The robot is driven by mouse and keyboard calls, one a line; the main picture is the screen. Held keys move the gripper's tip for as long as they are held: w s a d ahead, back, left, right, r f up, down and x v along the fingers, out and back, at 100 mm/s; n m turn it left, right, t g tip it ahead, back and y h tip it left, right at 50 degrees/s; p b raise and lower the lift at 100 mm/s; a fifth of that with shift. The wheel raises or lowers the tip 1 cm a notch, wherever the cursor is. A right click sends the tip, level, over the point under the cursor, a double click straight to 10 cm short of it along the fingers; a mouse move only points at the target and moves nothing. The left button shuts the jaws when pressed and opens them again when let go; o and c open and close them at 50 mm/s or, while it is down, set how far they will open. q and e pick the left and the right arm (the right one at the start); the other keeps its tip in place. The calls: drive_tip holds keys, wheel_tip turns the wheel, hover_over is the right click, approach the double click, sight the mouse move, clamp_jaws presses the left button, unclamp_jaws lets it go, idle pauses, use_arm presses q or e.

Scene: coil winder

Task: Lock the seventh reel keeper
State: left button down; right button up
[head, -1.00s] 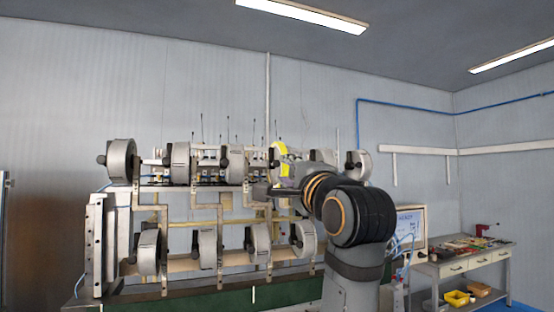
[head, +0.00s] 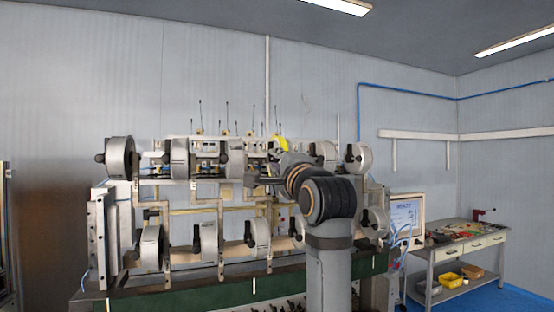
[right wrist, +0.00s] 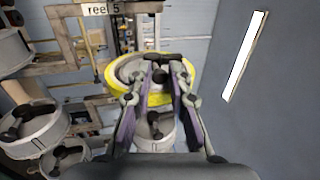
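The coil winder (head: 240,292) carries two rows of grey reels with dark keepers. A reel with a yellow rim (head: 281,144) sits in the upper row, mostly hidden behind my right arm. In the right wrist view this yellow-rimmed reel (right wrist: 112,72) is straight ahead, with a dark bar-shaped keeper (right wrist: 150,56) at its hub. My right gripper (right wrist: 162,66) is open, its fingertips at the keeper, one to each side of its middle; contact cannot be told. In the head view the right gripper (head: 262,181) is small and partly hidden. My left gripper is not in view.
A "reel 5" label (right wrist: 102,9) is on the frame in the right wrist view. Neighbouring grey reels (right wrist: 38,130) stand at the left. A screen (head: 406,214) and a workbench (head: 465,246) with yellow bins (head: 449,281) stand at the right.

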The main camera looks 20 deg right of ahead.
drive_tip(key=shift+s, duration=0.15)
drive_tip(key=shift+c, duration=0.2)
drive_tip(key=shift+s+b, duration=0.4)
drive_tip(key=shift+s, duration=0.6)
drive_tip(key=o, duration=0.6)
drive_tip(key=shift+s, duration=0.1)
drive_tip(key=shift+o, duration=0.2)
drive_tip(key=s+a+b, duration=0.1)
drive_tip(key=s+b, duration=0.1)
drive_tip(key=s, duration=0.5)
drive_tip(key=shift+a, duration=0.35)
